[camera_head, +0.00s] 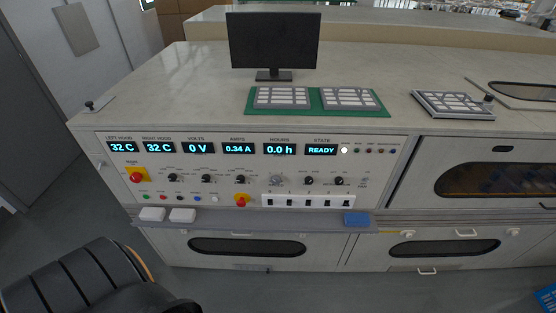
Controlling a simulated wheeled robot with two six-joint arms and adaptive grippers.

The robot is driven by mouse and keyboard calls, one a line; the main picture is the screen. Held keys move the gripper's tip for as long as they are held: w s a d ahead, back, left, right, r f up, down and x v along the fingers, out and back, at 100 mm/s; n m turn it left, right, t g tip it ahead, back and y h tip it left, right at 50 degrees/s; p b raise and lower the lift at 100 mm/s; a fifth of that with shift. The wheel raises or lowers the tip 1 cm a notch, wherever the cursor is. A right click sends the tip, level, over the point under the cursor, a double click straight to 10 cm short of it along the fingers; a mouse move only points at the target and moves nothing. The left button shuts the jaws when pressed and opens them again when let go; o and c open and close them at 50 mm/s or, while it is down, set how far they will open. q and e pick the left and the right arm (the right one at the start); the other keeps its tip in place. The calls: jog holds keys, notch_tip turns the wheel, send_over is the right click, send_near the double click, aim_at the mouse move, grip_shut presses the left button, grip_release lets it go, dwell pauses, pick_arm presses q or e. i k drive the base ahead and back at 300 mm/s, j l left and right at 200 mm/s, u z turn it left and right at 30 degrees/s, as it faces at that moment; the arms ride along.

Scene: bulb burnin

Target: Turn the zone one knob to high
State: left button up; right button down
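A larger grey dial (277,180) sits between the middle and right knobs. The knob labels are too small to read, so I cannot tell which is zone one or where its pointer stands. Neither of my grippers is in view.
Displays above the knobs include a READY state readout (321,150). A ledge (255,219) juts below. A black ribbed seat (75,280) stands at lower left. A monitor (273,42) stands above.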

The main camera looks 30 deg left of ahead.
aim_at(173, 177)
jog(key=u, duration=2.05)
